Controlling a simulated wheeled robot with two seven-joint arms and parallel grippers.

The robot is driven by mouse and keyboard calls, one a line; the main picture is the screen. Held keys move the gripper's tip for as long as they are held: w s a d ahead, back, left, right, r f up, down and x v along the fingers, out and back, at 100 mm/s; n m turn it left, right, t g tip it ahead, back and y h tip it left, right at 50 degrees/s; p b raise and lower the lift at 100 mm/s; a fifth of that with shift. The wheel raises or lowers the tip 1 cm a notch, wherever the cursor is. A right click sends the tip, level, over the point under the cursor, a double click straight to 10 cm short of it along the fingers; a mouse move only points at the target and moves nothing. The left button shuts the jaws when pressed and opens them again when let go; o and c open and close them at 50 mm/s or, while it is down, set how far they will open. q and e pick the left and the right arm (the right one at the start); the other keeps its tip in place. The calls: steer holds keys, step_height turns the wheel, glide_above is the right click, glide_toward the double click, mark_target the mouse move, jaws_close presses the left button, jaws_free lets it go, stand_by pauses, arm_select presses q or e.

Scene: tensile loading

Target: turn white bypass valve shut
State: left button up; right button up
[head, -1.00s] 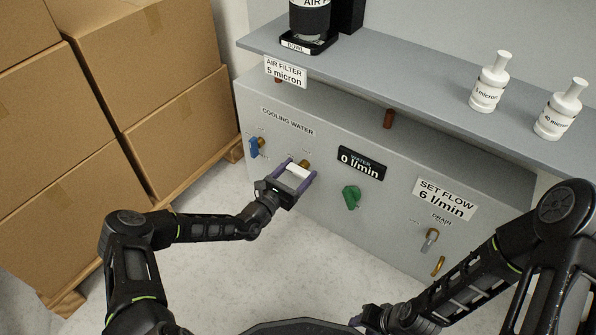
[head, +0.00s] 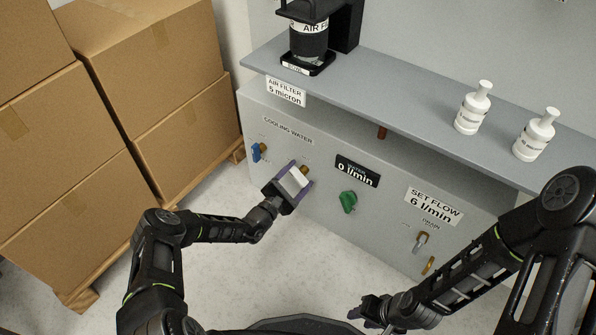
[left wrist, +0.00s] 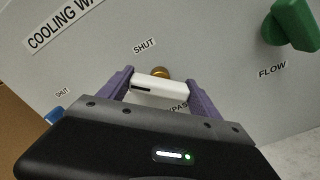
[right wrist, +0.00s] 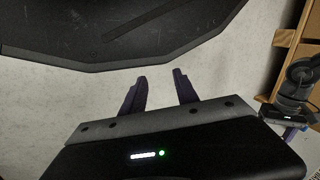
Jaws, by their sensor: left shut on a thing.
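The white bypass valve handle (head: 298,180) is on the grey panel front, between the blue valve and the green valve. My left gripper (head: 301,176) is shut on it, with one purple finger at each end. In the left wrist view the white handle (left wrist: 160,89) spans between the fingers, in front of a brass stem (left wrist: 161,73). The SHUT label (left wrist: 145,45) is above it, and the BYPASS label is partly hidden behind the gripper. My right gripper (right wrist: 160,76) is open and empty, low over the floor, away from the panel.
The blue valve (head: 257,152) is left of the bypass valve, and the green flow valve (head: 348,201) is right. A drain valve (head: 421,240) is further right. A shelf (head: 400,95) with white bottles juts out above. Stacked boxes (head: 150,110) stand at the left.

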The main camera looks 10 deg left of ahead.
mark_target(296, 179)
arm_select(q)
steer(key=m+p, duration=0.3)
steer(key=m, duration=0.2)
steer(key=shift+m, duration=0.3)
steer(key=shift+f+m+p, duration=0.15)
steer(key=shift+m+p, duration=0.85)
steer(key=shift+m, duration=1.2)
arm_select(e)
steer(key=shift+s+a+r, duration=0.25)
steer(key=shift+r, duration=0.65)
steer(key=shift+s+a+r, duration=0.2)
steer(key=shift+s+r, duration=0.05)
steer(key=shift+r, duration=0.7)
steer(key=shift+s+a+r, duration=0.25)
steer(key=shift+r, duration=0.65)
arm_select(q)
steer(key=o, duration=1.4)
steer(key=shift+s, duration=0.15)
arm_select(e)
steer(key=shift+r, duration=0.1)
arm_select(q)
steer(key=shift+s+a+p, duration=0.2)
steer(key=shift+s+p, duration=0.1)
steer(key=p+v, duration=0.2)
steer(key=v, duration=0.4)
steer(key=shift+s+a, duration=0.1)
steer(key=shift+s, duration=0.3)
arm_select(e)
step_height(296, 179, up, 3)
steer(key=shift+a+f, duration=0.1)
